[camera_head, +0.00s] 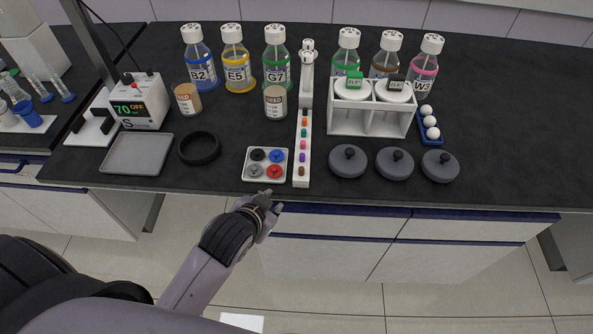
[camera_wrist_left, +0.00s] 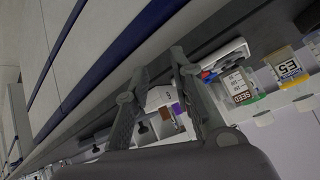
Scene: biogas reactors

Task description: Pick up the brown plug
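The brown plug (camera_head: 301,171) sits at the near end of a narrow white rack (camera_head: 296,182), in front of a purple plug (camera_head: 302,158) and several other coloured plugs. My left gripper (camera_head: 272,206) is just off the bench's front edge, left of and nearer than the rack's near end, apart from the plug. In the left wrist view my left gripper's fingers (camera_wrist_left: 160,66) are spread with nothing held. Beyond the gap between them show the white rack end (camera_wrist_left: 158,96) and a brown plug (camera_wrist_left: 166,113). My right gripper is in neither view.
A white tray with coloured caps (camera_head: 247,171) lies close left of the rack. Grey lids (camera_head: 348,161) lie to the right. A black ring (camera_head: 199,148) and a grey tray (camera_head: 137,154) lie left. Bottles and a white jar stand (camera_head: 371,124) are behind.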

